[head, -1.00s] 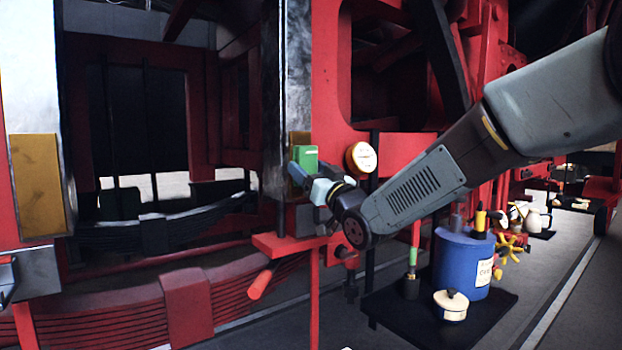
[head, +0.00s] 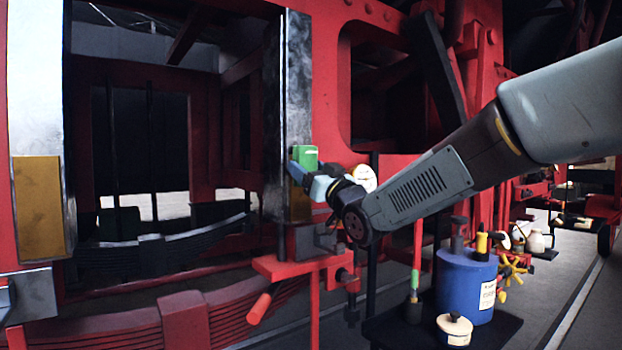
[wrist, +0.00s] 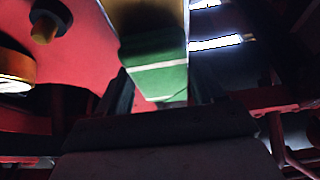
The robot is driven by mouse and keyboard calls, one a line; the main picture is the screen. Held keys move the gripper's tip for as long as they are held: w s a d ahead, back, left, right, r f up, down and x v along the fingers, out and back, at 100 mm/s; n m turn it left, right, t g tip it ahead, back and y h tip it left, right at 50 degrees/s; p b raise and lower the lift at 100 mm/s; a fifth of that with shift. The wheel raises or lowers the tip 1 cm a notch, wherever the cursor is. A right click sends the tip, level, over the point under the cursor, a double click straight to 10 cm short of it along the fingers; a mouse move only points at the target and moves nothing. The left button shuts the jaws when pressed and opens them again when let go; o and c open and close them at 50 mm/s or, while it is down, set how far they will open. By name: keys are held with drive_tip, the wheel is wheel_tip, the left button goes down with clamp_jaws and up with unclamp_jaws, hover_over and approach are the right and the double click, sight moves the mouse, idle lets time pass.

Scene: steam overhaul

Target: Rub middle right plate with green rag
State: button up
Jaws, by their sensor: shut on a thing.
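My gripper (head: 318,183) is shut on the green rag (head: 306,157), a folded block with a pale stripe. The rag sits at the upper part of a brass-coloured plate (head: 300,208) on the right-hand steel-faced upright. The plate's lower part shows below my gripper. In the wrist view the rag (wrist: 158,72) overlaps the end of the brass plate (wrist: 150,14). The two look very close, but I cannot tell for sure whether they touch. A second brass plate (head: 40,208) is on the left upright, away from my gripper.
A round cream-faced gauge (head: 364,177) is just right of my gripper. A red bracket (head: 300,264) juts out below. A blue drum (head: 466,285), a cream pot (head: 454,330) and a green-topped bottle (head: 413,300) stand on a dark mat at lower right.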

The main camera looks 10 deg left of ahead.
sight(302, 218)
drive_tip(key=shift+r, duration=1.3)
drive_tip(key=shift+f, duration=0.1)
drive_tip(key=shift+f, duration=7.8)
drive_tip(key=shift+s, duration=0.1)
drive_tip(key=shift+s+d, duration=0.95)
drive_tip(key=shift+d, duration=0.2)
drive_tip(key=shift+s+d, duration=0.95)
drive_tip(key=shift+d, duration=0.2)
drive_tip(key=shift+d, duration=0.1)
drive_tip(key=shift+s+d, duration=0.95)
drive_tip(key=shift+d, duration=0.1)
